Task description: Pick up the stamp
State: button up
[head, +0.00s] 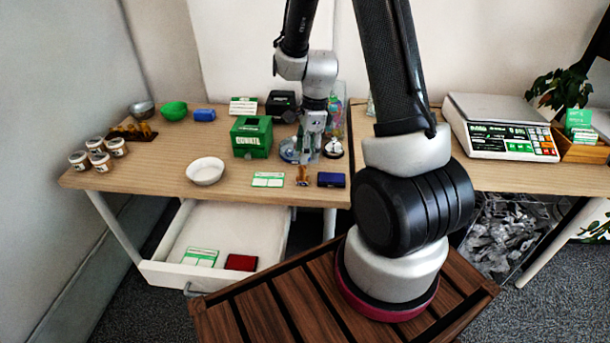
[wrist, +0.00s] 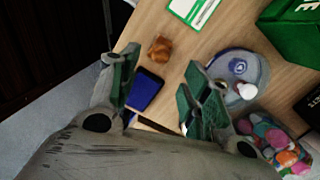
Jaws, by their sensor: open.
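The stamp (head: 303,175) is a small upright brown wooden piece near the front edge of the desk. In the wrist view the stamp (wrist: 160,49) shows from above as a rounded wooden knob, beyond the fingertips and roughly between them. My gripper (head: 309,155) is over the desk, behind the stamp in the head view. In the wrist view my gripper (wrist: 162,80) has its two green-padded fingers apart with nothing between them. It does not touch the stamp.
A dark blue pad (head: 331,180) lies right of the stamp, and a green-white card (head: 268,180) lies left. A green box (head: 251,138), a white bowl (head: 205,171) and a round grey-blue item (wrist: 240,72) stand nearby. An open drawer (head: 222,222) is below the front edge.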

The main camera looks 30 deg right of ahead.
aim_at(303, 166)
jog(key=shift+m, duration=0.7)
jog(key=f, duration=0.2)
jog(key=a+f, duration=0.1)
jog(key=f, duration=0.4)
jog(key=shift+w+a+f, duration=0.2)
jog(key=shift+f, duration=0.15)
grip_shut()
